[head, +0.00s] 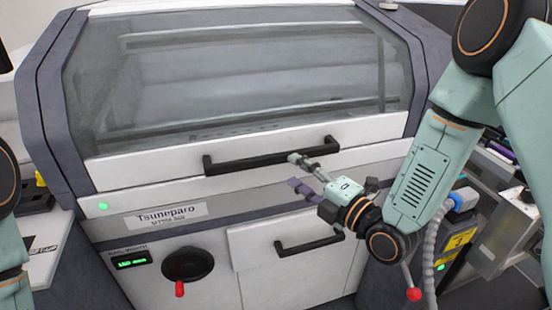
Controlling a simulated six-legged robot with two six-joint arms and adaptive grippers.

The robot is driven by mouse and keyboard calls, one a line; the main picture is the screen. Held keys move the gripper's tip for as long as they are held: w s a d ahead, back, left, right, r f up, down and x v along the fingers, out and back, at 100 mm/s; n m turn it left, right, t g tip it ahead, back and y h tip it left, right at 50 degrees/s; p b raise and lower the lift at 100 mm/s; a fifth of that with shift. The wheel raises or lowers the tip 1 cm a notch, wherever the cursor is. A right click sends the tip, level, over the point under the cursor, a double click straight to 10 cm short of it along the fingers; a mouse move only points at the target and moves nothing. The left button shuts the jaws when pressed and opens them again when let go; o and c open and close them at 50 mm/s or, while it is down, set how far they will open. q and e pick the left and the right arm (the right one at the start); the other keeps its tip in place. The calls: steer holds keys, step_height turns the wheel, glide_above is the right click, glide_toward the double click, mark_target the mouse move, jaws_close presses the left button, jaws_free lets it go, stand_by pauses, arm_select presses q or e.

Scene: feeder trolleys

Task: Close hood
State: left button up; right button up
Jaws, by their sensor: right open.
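The hood (240,75) of the machine has a large clear window in a white and grey frame. It appears down, with its lower white edge along the machine's front; I cannot tell whether a small gap is left. A black bar handle (270,157) runs across that lower edge. My right gripper (299,174) is open, with its fingers at the right end of the handle, one near the bar and one below it. I cannot tell whether they touch it. My left arm shows only at the left edge, and its gripper is out of view.
Below the hood are a label plate (165,215), a small green display (132,262), a black round knob with a red grip (188,264) and a drawer with a black handle (309,244). Feeder equipment (500,240) stands at the right. Another unit (45,240) stands at the left.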

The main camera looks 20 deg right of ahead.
mark_target(279, 161)
steer(key=shift+x, duration=3.85)
jaws_close()
